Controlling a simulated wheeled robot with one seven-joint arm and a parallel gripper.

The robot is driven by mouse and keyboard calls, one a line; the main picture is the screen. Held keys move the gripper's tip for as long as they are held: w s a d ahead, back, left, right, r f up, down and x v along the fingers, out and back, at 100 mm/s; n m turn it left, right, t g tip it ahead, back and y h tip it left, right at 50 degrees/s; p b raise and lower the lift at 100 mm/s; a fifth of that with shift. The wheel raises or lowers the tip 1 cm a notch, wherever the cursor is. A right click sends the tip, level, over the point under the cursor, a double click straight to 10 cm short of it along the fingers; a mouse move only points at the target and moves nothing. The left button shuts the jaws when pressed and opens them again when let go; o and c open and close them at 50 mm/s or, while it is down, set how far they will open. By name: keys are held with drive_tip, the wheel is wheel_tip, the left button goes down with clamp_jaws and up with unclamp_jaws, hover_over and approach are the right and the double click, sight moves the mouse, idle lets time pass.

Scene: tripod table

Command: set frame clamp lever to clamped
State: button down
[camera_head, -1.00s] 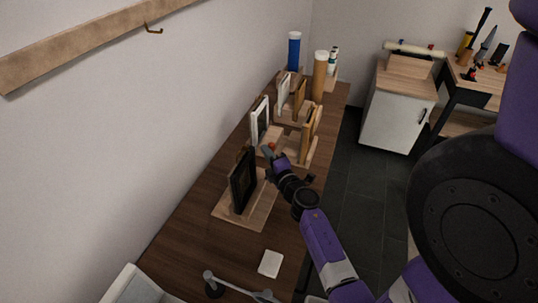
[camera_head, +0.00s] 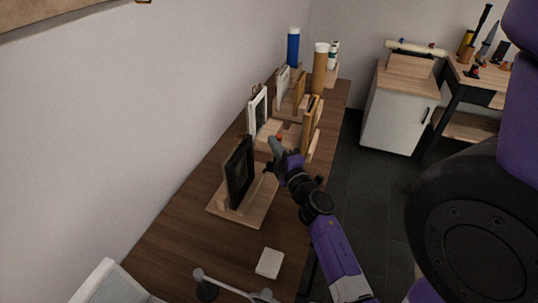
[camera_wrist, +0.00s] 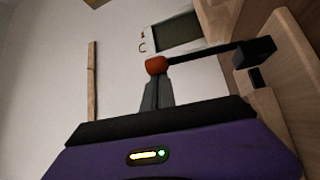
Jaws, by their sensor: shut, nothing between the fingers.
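The clamp lever shows in the wrist view as a dark bar (camera_wrist: 212,52) with an orange-red ball knob (camera_wrist: 156,65) on its left end. Its right end meets a black block (camera_wrist: 255,52) on a wooden stand. My gripper (camera_wrist: 157,88) is shut and empty, with its grey fingertips right at the knob; whether they touch cannot be told. In the head view my gripper (camera_head: 275,142) is over the table, just beyond the black picture frame (camera_head: 239,172), and the knob (camera_head: 280,136) is a small spot at its tips. The lever bar is too small to make out there.
The dark wooden table (camera_head: 185,222) runs along the wall. A white frame (camera_head: 257,112) and several other frames stand beyond my gripper, with a blue tube (camera_head: 293,47) and a brown tube (camera_head: 320,70) behind. A white pad (camera_head: 269,263) lies nearer.

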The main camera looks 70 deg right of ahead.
drive_tip(key=s+f+m+h+b, duration=0.2)
drive_tip(key=s+f+b, duration=0.2)
drive_tip(key=s+b, duration=0.4)
drive_tip(key=shift+a+m+t+b, duration=0.2)
drive_tip(key=shift+m+t+b, duration=0.2)
drive_tip(key=shift+b, duration=1.35)
drive_tip(key=shift+f, duration=0.1)
drive_tip(key=shift+s+a+f, duration=0.25)
drive_tip(key=shift+s+a, duration=0.05)
drive_tip(key=shift+a, duration=0.05)
drive_tip(key=s+a+b, duration=0.2)
drive_tip(key=s+a, duration=0.5)
drive_tip(key=a, duration=0.2)
drive_tip(key=shift+s+a, duration=0.25)
drive_tip(key=shift+s, duration=0.15)
drive_tip(key=shift+s, duration=0.1)
